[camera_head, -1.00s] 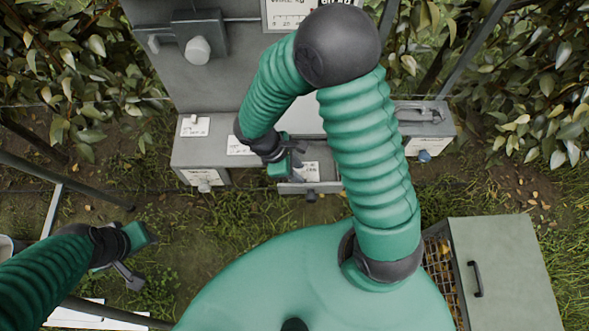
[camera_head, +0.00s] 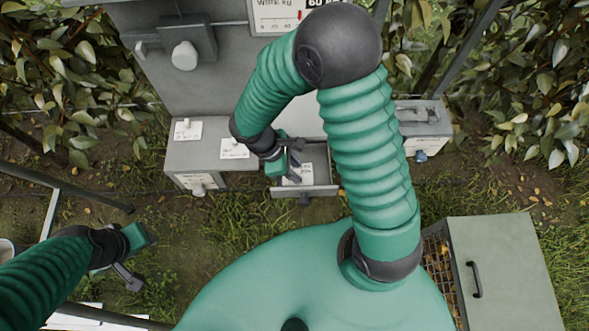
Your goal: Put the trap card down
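My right gripper (camera_head: 296,160) is over an open grey drawer (camera_head: 321,190) in the low metal bench. Its dark fingers look spread apart. A white card (camera_head: 299,174) with print shows in the drawer, just below and right of the fingers. The fingers hide part of it, and I cannot tell whether they touch it. Two other white cards lie on the bench top to the left: one at its left end (camera_head: 187,131) with a small object on it, one nearer the gripper (camera_head: 235,149). My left gripper (camera_head: 134,262) hangs above the grass, with no card seen in it.
The grey bench (camera_head: 205,158) stands below a tall grey panel with a knob (camera_head: 185,56) and a scale display (camera_head: 275,18). A grey box with a black handle (camera_head: 500,270) stands at lower right. Leafy bushes flank both sides. Grass lies open before the bench.

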